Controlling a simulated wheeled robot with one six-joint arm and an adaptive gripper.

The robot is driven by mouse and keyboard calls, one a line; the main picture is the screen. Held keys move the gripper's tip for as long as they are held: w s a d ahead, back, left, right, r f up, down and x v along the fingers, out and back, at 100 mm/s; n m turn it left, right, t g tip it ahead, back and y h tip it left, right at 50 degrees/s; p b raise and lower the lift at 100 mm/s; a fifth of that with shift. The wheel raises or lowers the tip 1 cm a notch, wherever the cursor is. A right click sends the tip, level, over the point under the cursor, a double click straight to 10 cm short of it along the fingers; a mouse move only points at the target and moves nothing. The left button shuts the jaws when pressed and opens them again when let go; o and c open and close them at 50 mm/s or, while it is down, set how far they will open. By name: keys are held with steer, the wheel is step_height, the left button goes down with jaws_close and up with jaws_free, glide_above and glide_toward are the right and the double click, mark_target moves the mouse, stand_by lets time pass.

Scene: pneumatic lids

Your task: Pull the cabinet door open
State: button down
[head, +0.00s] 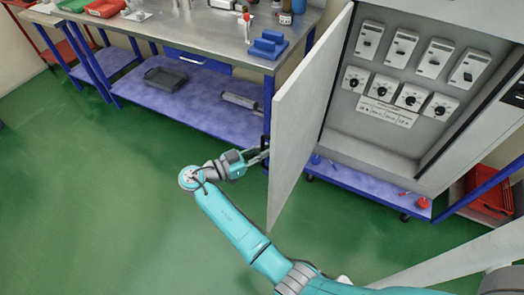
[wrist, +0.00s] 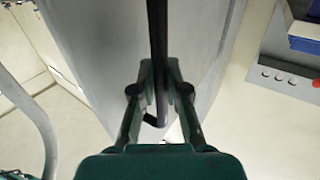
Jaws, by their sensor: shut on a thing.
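The grey cabinet door (head: 308,108) stands swung well open in the head view, its edge toward me and its inside face hidden from the cabinet front. The open cabinet (head: 380,150) shows a panel of switches and dials inside. My gripper (head: 262,155) is at the door's outer left face, by the dark handle (head: 265,141). In the wrist view, my gripper (wrist: 160,92) is shut on the black bar handle (wrist: 157,40), which runs between its two fingers. The door's grey face (wrist: 100,50) lies just behind the handle.
A workbench (head: 190,45) with blue legs and a lower shelf stands left of the door, close to my gripper. A red crate (head: 488,192) sits low at the right. Green floor (head: 100,200) is clear at the left and front.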

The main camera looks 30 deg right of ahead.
steer(key=c, duration=1.2)
jaws_free()
steer(key=shift+d, duration=0.1)
steer(key=a, duration=0.7)
steer(key=shift+w+a, duration=0.25)
steer(key=shift+w, duration=0.05)
